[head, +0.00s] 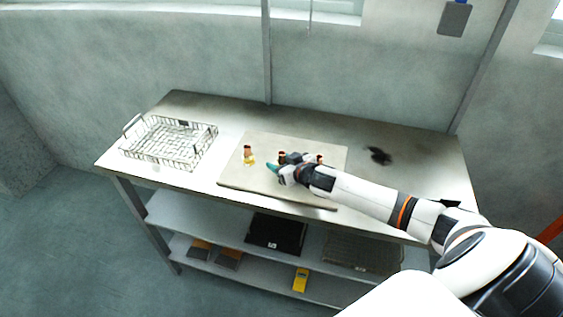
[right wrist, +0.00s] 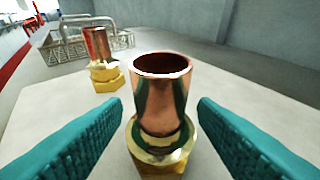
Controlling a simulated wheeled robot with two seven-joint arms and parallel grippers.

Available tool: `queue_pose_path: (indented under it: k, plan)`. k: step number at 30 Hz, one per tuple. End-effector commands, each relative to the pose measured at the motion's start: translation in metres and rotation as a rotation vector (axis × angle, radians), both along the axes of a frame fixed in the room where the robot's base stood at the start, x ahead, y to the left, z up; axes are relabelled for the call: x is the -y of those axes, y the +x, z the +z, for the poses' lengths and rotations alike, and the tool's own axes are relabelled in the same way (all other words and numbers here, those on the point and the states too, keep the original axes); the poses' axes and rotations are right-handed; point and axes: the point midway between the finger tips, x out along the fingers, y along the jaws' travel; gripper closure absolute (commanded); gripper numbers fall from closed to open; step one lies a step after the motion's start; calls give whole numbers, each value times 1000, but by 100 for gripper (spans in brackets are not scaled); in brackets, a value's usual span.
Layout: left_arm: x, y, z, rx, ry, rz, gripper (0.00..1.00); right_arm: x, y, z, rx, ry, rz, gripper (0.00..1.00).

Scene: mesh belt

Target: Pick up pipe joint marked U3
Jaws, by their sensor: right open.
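A copper-and-brass pipe joint (right wrist: 160,95) stands upright between the two teal fingers of my right gripper (head: 273,167) in the right wrist view. The fingers are open, with a gap on each side of it. Its copper tube opens upward and a brass nut is at its base. A second upright pipe joint (right wrist: 103,72) stands farther off to the left; it appears to be the joint (head: 248,156) on the left of the mat in the head view. I cannot read a U3 mark on any joint. My left gripper is not in view.
A pale mat (head: 235,180) lies on the metal workbench (head: 410,155). More copper-coloured parts (head: 318,158) show behind my right gripper, partly hidden. A wire basket (head: 205,150) stands at the left. A dark object (head: 379,155) lies right of the mat. Shelves below hold several items.

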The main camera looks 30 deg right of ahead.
Motion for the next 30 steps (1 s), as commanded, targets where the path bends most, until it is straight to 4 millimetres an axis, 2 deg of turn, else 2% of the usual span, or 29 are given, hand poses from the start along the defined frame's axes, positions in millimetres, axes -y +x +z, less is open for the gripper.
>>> queue_pose_path:
  k: [3,4,13,22,26,30]
  plan:
    - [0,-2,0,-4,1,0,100,0,0,0,0,0,0,47]
    - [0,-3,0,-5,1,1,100,0,0,0,0,0,0,50]
    - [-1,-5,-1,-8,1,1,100,0,-1,-1,-1,1,0,99]
    - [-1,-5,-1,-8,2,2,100,0,-1,5,1,1,1,100]
    - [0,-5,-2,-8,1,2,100,0,0,25,4,-1,2,100]
    - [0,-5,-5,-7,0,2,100,0,0,55,5,-2,2,100]
